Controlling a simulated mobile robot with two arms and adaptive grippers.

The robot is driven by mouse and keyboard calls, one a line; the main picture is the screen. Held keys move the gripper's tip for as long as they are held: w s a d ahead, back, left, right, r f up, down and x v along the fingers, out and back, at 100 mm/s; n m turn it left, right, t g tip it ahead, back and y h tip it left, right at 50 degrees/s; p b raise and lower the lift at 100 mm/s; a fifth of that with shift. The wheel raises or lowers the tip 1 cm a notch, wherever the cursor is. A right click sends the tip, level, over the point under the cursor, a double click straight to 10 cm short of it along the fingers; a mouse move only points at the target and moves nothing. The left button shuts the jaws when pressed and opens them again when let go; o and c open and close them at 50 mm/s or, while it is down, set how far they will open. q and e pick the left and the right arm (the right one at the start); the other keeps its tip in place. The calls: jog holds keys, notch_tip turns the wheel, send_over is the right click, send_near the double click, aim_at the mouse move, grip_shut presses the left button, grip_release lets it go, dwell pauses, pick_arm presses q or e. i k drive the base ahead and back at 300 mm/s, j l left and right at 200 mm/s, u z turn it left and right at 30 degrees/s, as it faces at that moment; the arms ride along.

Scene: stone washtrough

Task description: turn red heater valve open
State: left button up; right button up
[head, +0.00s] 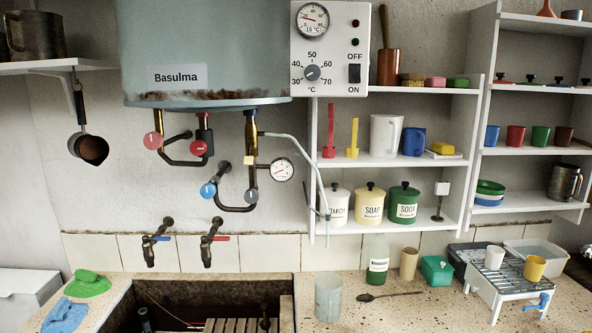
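The heater, a pale blue tank labelled Basulma (205,45), hangs on the wall with rust along its lower edge. Two red round valve knobs are on the pipes below it: a left red knob (153,141) and a right red knob (199,148), each with a pale mark. A blue round knob (208,190) sits lower, on another pipe. I cannot tell from the marks whether any valve is open or closed. Neither of my grippers is in view, and nothing touches the knobs.
Two taps, one with a blue handle (155,239) and one with a red handle (214,239), stick out above the stone trough (112,305). A pressure gauge (283,170) and thin pipe are right of the valves. White shelves (395,165) stand further right. Space before the knobs is clear.

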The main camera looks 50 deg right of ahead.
aim_at(198, 147)
jog(key=z, duration=1.4)
